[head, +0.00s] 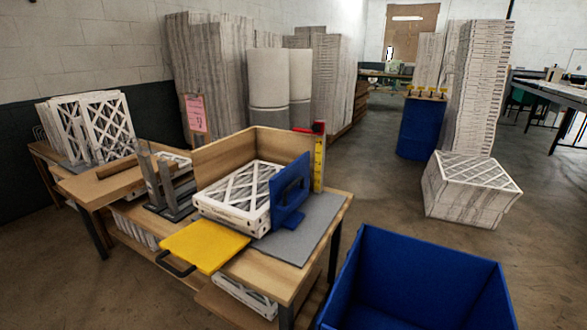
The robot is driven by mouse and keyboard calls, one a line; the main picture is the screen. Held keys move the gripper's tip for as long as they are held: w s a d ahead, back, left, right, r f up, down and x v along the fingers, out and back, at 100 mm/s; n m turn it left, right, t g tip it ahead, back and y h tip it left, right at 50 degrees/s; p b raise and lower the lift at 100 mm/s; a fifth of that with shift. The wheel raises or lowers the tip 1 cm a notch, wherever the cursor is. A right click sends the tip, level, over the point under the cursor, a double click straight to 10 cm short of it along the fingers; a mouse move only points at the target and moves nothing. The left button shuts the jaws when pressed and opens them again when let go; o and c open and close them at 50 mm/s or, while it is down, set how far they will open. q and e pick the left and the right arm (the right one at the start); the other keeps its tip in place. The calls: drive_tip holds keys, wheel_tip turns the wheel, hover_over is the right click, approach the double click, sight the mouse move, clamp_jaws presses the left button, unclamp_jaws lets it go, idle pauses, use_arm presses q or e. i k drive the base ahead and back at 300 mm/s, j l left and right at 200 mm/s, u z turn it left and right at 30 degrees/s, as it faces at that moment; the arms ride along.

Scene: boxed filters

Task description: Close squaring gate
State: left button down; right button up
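A wooden corner fixture (222,155) stands on the near workbench, with two upright walls behind a white lattice-faced filter stack (236,196). A yellow panel (204,245) with a black bar handle (174,266) lies about flat at the fixture's front left, over the bench edge. A blue upright plate (290,190) with a handle and foot stands at the stack's right side. I cannot tell for certain which of the two is the squaring gate. The front of the stack faces the yellow panel uncovered. Neither of my grippers is in view.
A grey mat (308,222) covers the bench's right part. A yellow ruler with a red top (319,160) stands at the fixture's right end. Grey metal uprights (166,185) stand left. A blue bin (415,280) is at front right; open floor lies beyond.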

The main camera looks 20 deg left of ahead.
sight(205, 245)
drive_tip(key=u, duration=1.75)
